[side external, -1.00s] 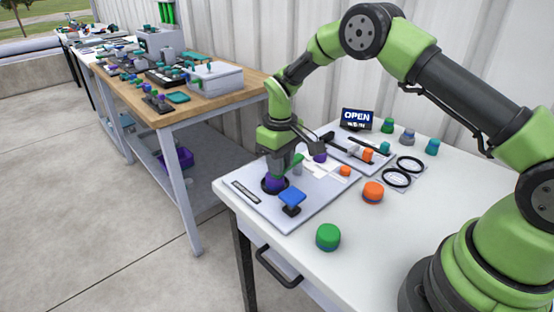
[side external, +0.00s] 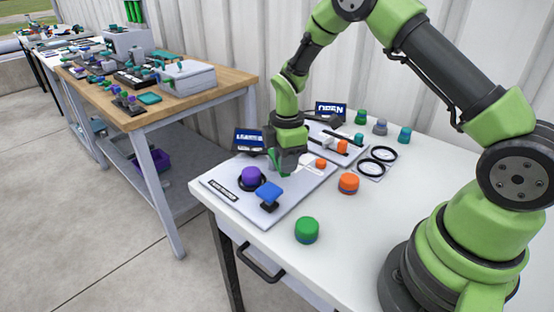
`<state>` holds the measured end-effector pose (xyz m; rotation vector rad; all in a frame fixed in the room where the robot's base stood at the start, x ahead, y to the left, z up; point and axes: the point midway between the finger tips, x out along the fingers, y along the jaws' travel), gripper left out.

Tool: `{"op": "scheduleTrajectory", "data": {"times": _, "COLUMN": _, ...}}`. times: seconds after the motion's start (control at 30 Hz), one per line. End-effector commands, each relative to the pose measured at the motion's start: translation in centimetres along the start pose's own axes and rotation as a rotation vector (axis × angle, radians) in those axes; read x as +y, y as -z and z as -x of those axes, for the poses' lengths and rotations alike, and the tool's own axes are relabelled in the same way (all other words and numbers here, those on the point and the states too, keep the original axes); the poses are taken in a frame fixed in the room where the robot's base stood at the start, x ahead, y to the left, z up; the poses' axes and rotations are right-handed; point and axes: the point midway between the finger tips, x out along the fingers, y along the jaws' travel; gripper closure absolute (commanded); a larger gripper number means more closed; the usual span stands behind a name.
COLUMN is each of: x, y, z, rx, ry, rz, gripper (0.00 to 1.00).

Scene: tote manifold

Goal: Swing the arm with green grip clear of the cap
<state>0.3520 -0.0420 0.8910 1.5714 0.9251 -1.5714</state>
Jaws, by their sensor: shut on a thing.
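A purple cap (side external: 250,175) sits in a black ring on a pale board (side external: 232,200) on the white table, uncovered. My gripper (side external: 284,168) is low over the same board, to the right of the cap and apart from it. It is shut on the green grip (side external: 276,158), of which only a sliver shows by the jaws. The rest of the grip and the arm it belongs to are mostly hidden behind my gripper.
A blue-topped block (side external: 268,193) stands near the cap. A green knob (side external: 306,229) and an orange knob (side external: 348,183) stand on the table. Black rings (side external: 371,168) lie farther right. Dark signs, one reading OPEN (side external: 331,110), stand behind.

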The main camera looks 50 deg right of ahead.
Motion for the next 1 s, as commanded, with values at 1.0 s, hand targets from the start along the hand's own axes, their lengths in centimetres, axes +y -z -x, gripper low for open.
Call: {"op": "scheduleTrajectory", "data": {"times": 1.0, "x": 0.6, "y": -2.6, "z": 0.1, "rx": -0.001, "ry": 0.000, "rz": 0.351, "gripper": 1.00}}
